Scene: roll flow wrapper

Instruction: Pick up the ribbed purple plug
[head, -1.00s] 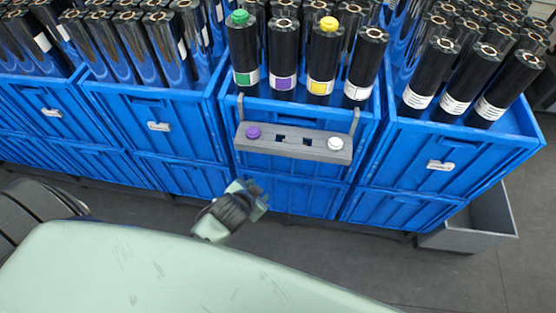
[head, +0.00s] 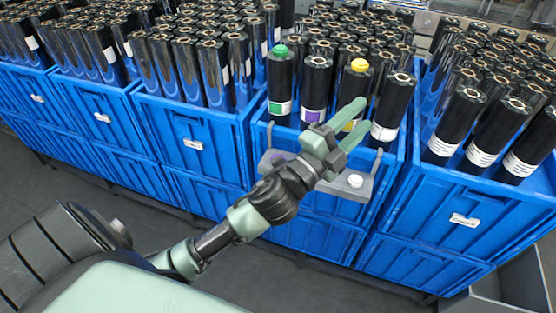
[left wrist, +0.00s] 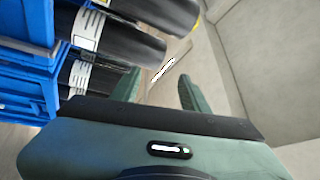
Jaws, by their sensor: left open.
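The purple plug (head: 278,158) sits at the left end of the grey rack (head: 262,167) hung on the front of a blue crate; it is small and close behind my arm, so its ribs cannot be made out. My left gripper (head: 362,114) is open and empty, above the right part of the rack and in front of the rolls. Its two fingers also show apart in the left wrist view (left wrist: 160,88), with nothing between them. The plug is not visible in the wrist view. My right gripper is not in view.
A white plug (head: 355,181) sits at the rack's right end. Black rolls stand behind, one with a green plug (head: 280,50), one with a yellow plug (head: 360,65). Blue crates (head: 430,210) flank the rack. Grey floor lies in front.

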